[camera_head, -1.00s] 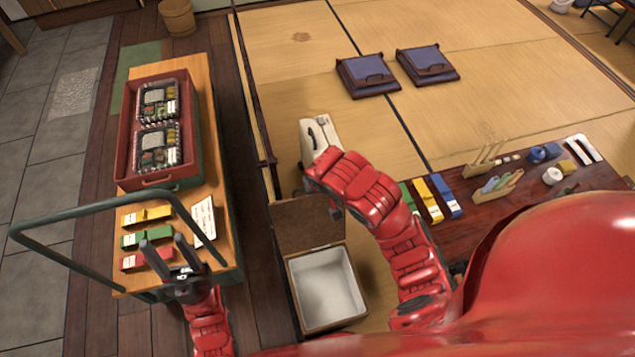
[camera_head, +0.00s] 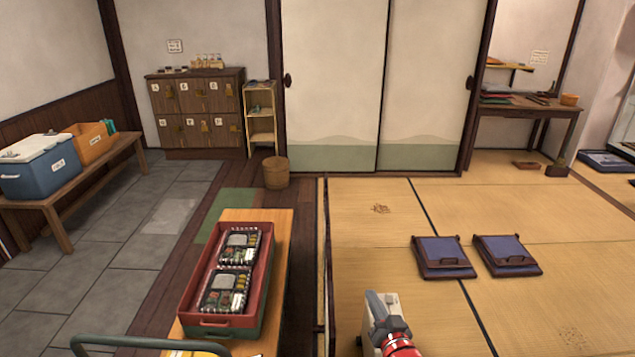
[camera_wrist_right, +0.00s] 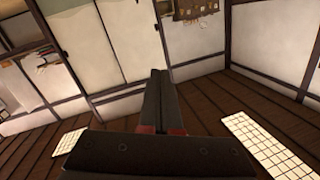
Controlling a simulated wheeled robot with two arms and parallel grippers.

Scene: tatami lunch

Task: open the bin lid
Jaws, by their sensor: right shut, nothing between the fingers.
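No bin or bin lid shows in the current views. My right gripper (camera_head: 377,302) is at the bottom edge of the head view, its dark fingers together and its red wrist cut off below. In the right wrist view its fingers (camera_wrist_right: 158,100) are shut with nothing between them, pointing toward the room's walls. A pale box-like thing (camera_head: 367,340) stands beside and partly behind the gripper in the head view; I cannot tell whether they touch. My left gripper is out of view.
A red tray (camera_head: 267,270) with two lunch boxes stands on a wooden bench (camera_head: 282,240). A green rail (camera_head: 150,342) crosses the bottom left. Two blue cushions (camera_head: 443,255) (camera_head: 507,254) lie on tatami. A wooden bucket (camera_head: 276,172) stands beyond the bench. The tatami is mostly clear.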

